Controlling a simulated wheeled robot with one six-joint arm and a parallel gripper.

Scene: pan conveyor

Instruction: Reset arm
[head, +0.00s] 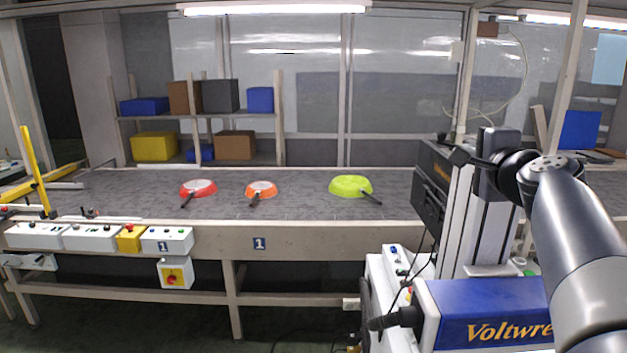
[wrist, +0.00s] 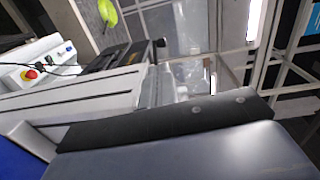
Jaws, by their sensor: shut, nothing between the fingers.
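My arm (head: 580,240) rises from the lower right of the head view and bends at a dark joint (head: 515,175) near the top of a pale column. I cannot make out any gripper fingers there; the dark parts overlap. In the wrist view a large grey surface with a dark bolted strip (wrist: 170,128) fills the lower part, and no fingertips show. Nothing is seen held. A red pan (head: 198,188), an orange pan (head: 261,189) and a yellow-green pan (head: 350,185) lie apart on the conveyor, far left of my arm. The green pan also shows in the wrist view (wrist: 107,13).
The grey conveyor (head: 300,205) runs across the view, with control boxes (head: 90,237) along its left front edge. Shelves with bins and boxes (head: 235,145) stand behind. A dark monitor (head: 432,185) and a blue-and-white unit (head: 485,312) stand close beside my arm. Upright frame posts rise behind it.

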